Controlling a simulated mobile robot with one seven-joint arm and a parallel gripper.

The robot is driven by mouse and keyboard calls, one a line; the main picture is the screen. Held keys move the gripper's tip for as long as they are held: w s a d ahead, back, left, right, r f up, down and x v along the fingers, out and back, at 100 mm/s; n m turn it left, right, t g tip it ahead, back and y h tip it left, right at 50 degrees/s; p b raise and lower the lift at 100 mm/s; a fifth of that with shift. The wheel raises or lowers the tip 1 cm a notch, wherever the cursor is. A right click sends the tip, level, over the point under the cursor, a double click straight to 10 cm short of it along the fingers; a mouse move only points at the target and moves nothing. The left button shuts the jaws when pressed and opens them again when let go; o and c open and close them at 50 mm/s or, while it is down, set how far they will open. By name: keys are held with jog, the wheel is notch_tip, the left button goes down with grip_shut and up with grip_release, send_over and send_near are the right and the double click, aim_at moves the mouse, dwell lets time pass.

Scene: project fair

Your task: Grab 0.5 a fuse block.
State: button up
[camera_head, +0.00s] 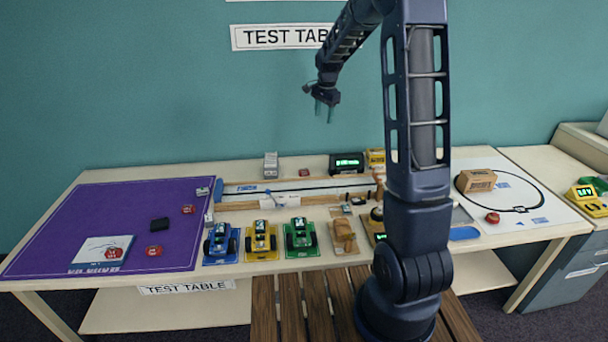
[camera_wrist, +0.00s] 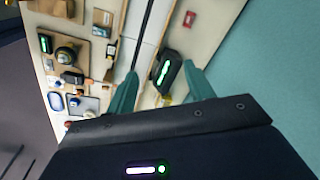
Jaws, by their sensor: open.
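My gripper (camera_head: 324,112) is open and empty, high above the back of the test table (camera_head: 270,262) in front of the teal wall. In the wrist view its two green fingers (camera_wrist: 162,84) stand apart, with the black display box (camera_wrist: 168,72) seen between and beyond them. No thing can be clearly made out as a fuse block. Small parts lie on a tan board (camera_wrist: 103,22) in the wrist view; they are too small to name. In the head view, small dark parts (camera_head: 358,201) lie near the table's middle. My arm hides part of the table to their right.
A purple mat (camera_head: 60,235) covers the table's left. A black display (camera_head: 346,163) stands at the back. A cardboard box (camera_head: 476,181) sits on the white track sheet (camera_head: 535,200) at right.

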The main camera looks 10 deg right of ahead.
jog(key=w+a+f+m, duration=0.3)
jog(key=w+f, duration=0.6)
jog(key=f, duration=0.3)
jog(key=m+g, duration=0.2)
jog(key=m, duration=0.1)
send_over(304, 171)
notch_tip(304, 171, down, 13)
jog(key=shift+f, duration=5.1)
jog(key=c, duration=1.1)
jog(key=shift+r, duration=0.15)
